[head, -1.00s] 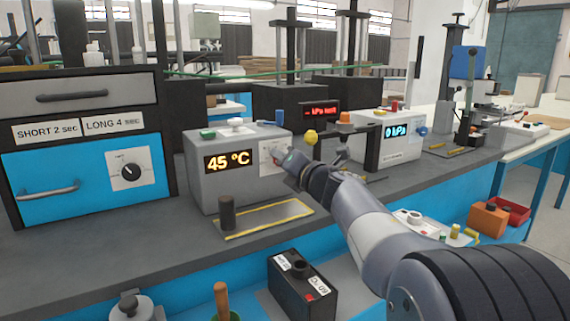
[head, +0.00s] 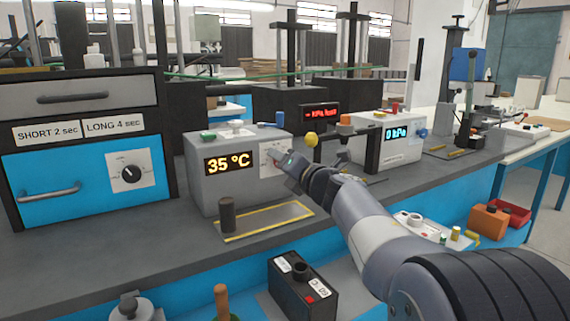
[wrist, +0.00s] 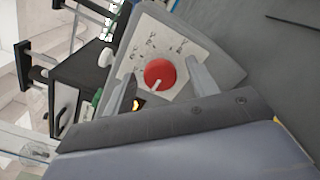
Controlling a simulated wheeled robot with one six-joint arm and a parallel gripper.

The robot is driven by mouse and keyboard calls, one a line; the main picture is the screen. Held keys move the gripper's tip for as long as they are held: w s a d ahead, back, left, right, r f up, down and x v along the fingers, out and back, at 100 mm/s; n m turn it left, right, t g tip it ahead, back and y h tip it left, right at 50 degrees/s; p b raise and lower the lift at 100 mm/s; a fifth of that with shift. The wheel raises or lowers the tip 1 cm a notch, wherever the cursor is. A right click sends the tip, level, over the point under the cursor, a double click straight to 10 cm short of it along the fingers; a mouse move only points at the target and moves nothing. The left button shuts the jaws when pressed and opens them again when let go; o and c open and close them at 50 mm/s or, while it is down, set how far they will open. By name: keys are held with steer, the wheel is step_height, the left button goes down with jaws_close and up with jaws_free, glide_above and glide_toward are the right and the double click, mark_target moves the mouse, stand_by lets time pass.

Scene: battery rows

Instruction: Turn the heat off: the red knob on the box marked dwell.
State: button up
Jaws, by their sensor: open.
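A red round knob (wrist: 159,73) with a pale pointer line sits on a white dial plate (wrist: 185,45) in the wrist view. The plate is on the grey box (head: 200,185), whose yellow display (head: 229,163) reads 35 °C in the head view. I cannot read the word dwell on it. My gripper (wrist: 161,80) is open, with one finger on each side of the knob. I cannot tell whether the fingers touch it. In the head view my gripper (head: 284,160) is at the box's right front and hides the knob.
A blue cabinet (head: 70,175) at the left has a black knob (head: 131,174) and labels SHORT 2 sec and LONG 4 sec. A yellow-edged plate (head: 268,220) with a dark post lies before the grey box. A grey pressure box (head: 393,152) stands to its right.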

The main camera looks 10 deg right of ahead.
steer(key=p+v, duration=0.1)
steer(key=v, duration=0.9)
steer(key=shift+s, duration=0.35)
steer(key=shift+d, duration=0.1)
steer(key=b+x, duration=0.1)
steer(key=x, duration=1)
steer(key=shift+s+d, duration=0.1)
steer(key=shift+s, duration=0.1)
